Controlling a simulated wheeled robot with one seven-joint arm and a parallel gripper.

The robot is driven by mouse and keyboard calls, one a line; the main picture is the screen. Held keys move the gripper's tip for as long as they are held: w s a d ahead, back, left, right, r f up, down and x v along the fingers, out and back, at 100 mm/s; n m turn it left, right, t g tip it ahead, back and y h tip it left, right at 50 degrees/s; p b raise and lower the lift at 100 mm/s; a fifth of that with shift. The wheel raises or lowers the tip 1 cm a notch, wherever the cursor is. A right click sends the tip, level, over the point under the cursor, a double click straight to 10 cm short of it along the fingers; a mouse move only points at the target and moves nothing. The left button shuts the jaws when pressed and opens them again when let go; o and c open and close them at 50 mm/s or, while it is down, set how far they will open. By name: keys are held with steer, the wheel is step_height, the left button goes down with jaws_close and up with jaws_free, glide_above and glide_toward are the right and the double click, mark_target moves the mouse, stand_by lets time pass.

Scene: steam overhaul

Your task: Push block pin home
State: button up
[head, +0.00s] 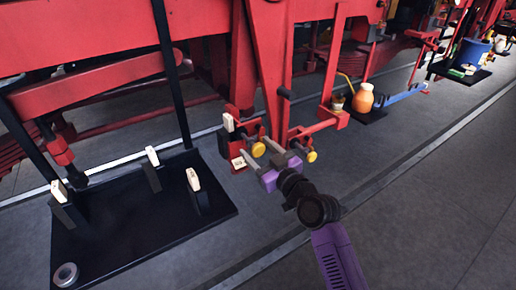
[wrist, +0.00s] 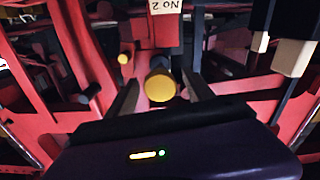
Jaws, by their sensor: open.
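A pin with a round yellow end (head: 258,149) sits at the red brake hanger gear under the engine frame, and it faces the camera in the wrist view (wrist: 160,85). My gripper (head: 256,151) is open, with one finger on each side of this yellow end. In the wrist view my gripper (wrist: 160,80) has a clear gap between each finger and the yellow end. A second yellow end (head: 312,156) is to the right, and a smaller yellow end also shows in the wrist view (wrist: 123,58). How deep the pin sits is hidden.
A red block with a white "No 2" label (wrist: 167,6) is just beyond the pin. A black tray (head: 110,235) with several pale-topped pieces stands at the left. The grey floor in front is clear.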

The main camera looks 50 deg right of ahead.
mark_target(252, 144)
jaws_close()
steer(key=shift+w, duration=0.1)
steer(key=shift+b+x, duration=0.5)
steer(key=shift+x, duration=1.8)
jaws_free()
steer(key=shift+w, duration=0.1)
